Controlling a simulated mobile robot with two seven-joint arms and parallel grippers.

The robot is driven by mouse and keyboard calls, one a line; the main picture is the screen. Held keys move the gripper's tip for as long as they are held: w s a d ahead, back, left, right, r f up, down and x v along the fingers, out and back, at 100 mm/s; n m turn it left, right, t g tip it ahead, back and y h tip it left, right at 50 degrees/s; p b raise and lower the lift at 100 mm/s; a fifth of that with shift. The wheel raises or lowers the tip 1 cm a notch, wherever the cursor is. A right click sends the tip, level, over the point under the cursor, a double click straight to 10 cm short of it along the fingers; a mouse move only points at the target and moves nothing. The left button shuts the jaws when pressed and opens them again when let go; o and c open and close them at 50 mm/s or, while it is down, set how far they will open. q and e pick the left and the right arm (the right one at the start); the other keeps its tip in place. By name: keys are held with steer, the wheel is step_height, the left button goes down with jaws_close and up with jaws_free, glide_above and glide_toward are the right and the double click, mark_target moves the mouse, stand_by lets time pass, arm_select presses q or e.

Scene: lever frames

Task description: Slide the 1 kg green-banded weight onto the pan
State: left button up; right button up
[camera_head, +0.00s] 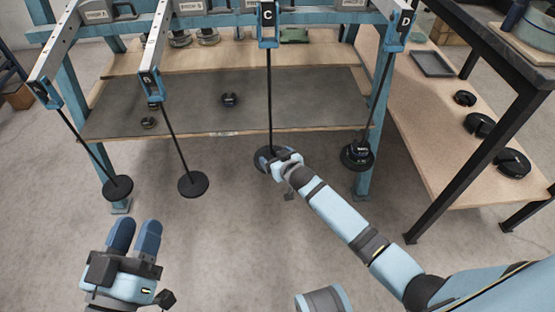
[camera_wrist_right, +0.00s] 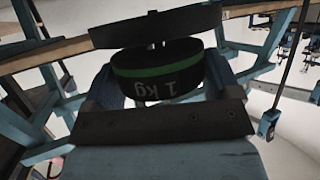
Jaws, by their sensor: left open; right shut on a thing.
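In the right wrist view, the dark 1 kg weight (camera_wrist_right: 160,75) with a green band sits between the fingers of my right gripper (camera_wrist_right: 160,88), which is shut on it. Its lettering appears upside down. A dark flat plate (camera_wrist_right: 155,25) lies close beyond it, probably the pan; I cannot tell whether they touch. In the head view, my right gripper (camera_head: 280,158) is at the pan (camera_head: 260,155) under lever C (camera_head: 268,14), partly covering it and hiding the weight. My left gripper (camera_head: 135,236) is open and empty at lower left.
Empty pans hang at left (camera_head: 118,188) and centre-left (camera_head: 193,184). The pan under lever D carries a dark weight (camera_head: 357,153). Small weights (camera_head: 229,99) lie on the grey mat. The right shelf holds several dark weights (camera_head: 478,124) and a tray (camera_head: 432,64). Rods hang between the pans and levers.

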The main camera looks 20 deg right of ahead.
steer(key=shift+w+a+r, duration=0.1)
steer(key=shift+w, duration=0.55)
steer(key=shift+w+a+r, duration=0.1)
steer(key=shift+w, duration=0.5)
stand_by(0.8)
steer(key=shift+f+b, duration=0.35)
steer(key=shift+f, duration=0.1)
stand_by(0.4)
steer(key=o, duration=1.2)
steer(key=shift+s+f, duration=0.1)
steer(key=shift+f, duration=0.1)
